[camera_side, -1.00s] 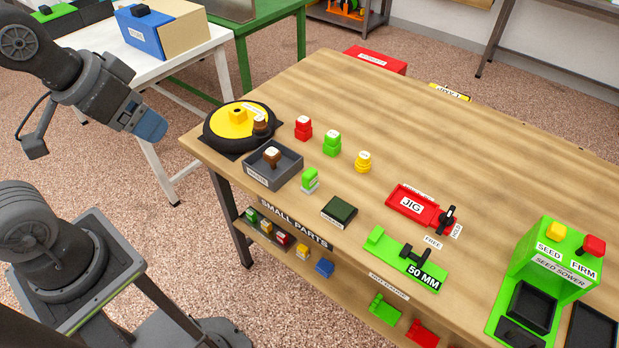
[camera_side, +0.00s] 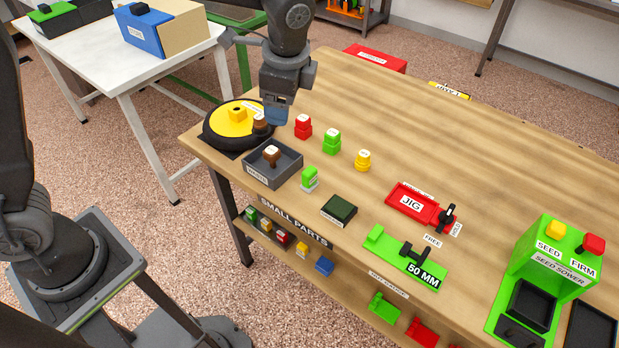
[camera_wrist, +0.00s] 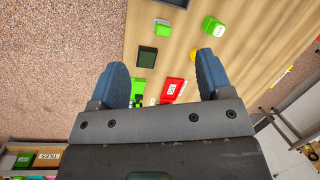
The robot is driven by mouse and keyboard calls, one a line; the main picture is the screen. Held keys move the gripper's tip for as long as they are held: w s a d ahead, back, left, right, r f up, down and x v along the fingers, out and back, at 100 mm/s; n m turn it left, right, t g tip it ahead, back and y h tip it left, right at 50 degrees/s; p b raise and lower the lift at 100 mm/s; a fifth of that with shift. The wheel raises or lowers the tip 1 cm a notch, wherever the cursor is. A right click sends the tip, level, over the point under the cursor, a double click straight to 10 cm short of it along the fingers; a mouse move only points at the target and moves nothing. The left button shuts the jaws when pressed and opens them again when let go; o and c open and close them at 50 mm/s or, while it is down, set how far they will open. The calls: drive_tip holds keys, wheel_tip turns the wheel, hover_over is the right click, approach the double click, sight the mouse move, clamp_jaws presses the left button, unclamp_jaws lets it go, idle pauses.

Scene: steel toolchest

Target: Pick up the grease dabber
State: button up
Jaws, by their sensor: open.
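No label reads "grease dabber", so I cannot tell for sure which piece it is. One brown knobbed piece with a pale top (camera_side: 270,154) stands in a grey tray (camera_side: 258,176). A second brown piece (camera_side: 260,122) is at the right edge of the yellow-and-black round turntable (camera_side: 226,118). My gripper (camera_side: 276,112) hangs above the table's back left, near the turntable's right side, pointing down. In the wrist view my gripper (camera_wrist: 163,70) has its two blue fingers wide apart with nothing held between them. Neither brown piece shows clearly there.
Red (camera_side: 303,127), green (camera_side: 332,141) and yellow (camera_side: 363,160) knobbed pieces stand right of the gripper. A green-and-white stamp (camera_side: 310,178) and dark green pad (camera_side: 339,209) sit nearer the front. The red jig (camera_side: 412,206) and green seed sower (camera_side: 545,265) are farther right.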

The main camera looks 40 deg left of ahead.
sight(310, 171)
drive_tip(key=w+d+f+m+g+y, duration=0.15)
drive_tip(key=w+d+f+m, duration=0.4)
drive_tip(key=f, duration=0.55)
drive_tip(key=shift+t+y, duration=0.25)
drive_tip(key=x, duration=0.5)
drive_tip(key=d+x, duration=0.1)
drive_tip(key=x, duration=0.2)
drive_tip(key=shift+s+a+f, duration=0.1)
drive_tip(key=shift+s+f, duration=0.05)
drive_tip(key=shift+f, duration=0.1)
drive_tip(key=shift+s+x, duration=0.2)
drive_tip(key=shift+x, duration=2.4)
drive_tip(key=shift+c, duration=0.4)
drive_tip(key=c, duration=0.9)
